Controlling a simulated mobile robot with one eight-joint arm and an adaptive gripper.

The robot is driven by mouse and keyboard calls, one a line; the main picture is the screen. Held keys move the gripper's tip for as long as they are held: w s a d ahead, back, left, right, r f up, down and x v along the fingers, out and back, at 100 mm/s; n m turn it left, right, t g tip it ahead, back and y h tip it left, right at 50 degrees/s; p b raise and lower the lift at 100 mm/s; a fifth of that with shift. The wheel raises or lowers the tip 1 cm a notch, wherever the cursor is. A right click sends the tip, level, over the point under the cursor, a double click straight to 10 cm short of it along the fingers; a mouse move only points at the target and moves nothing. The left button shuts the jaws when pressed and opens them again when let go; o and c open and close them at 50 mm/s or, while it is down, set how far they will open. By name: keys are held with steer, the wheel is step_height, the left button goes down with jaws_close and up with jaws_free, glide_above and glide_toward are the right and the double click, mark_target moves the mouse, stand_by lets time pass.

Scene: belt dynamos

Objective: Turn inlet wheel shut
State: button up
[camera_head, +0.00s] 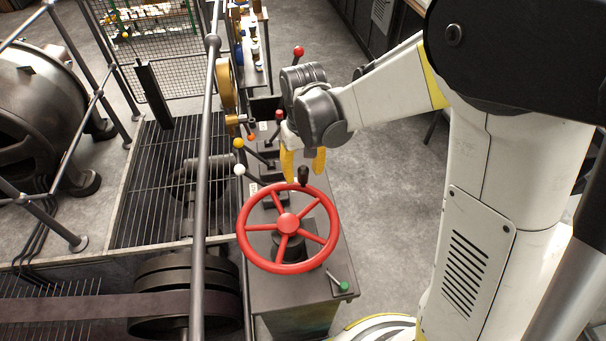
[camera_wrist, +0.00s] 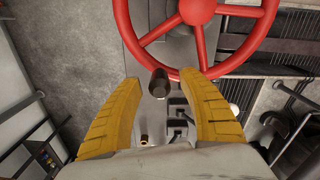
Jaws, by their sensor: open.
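The inlet wheel (camera_head: 327,246) is a red spoked handwheel lying near level on top of a grey cabinet (camera_head: 304,293). In the wrist view its rim (camera_wrist: 174,71) crosses the top of the picture. A black handle knob (camera_head: 303,174) stands up at the rim's far side; in the wrist view the knob (camera_wrist: 160,82) sits between the fingertips. My gripper (camera_head: 303,180), with yellow fingers, is open at the far edge of the wheel. In the wrist view my gripper (camera_wrist: 167,82) has its fingers apart on either side of the knob. I cannot tell whether either finger touches it.
Levers with a yellow knob (camera_head: 239,143), a white knob (camera_head: 239,170) and red knobs (camera_head: 298,52) stand beyond the wheel. A green-knobbed lever (camera_head: 344,286) is at the cabinet's near right. A grey railing (camera_head: 201,160) runs along the left.

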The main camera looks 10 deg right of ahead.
steer(key=shift+f, duration=0.45)
jaws_close()
steer(key=shift+d, duration=0.1)
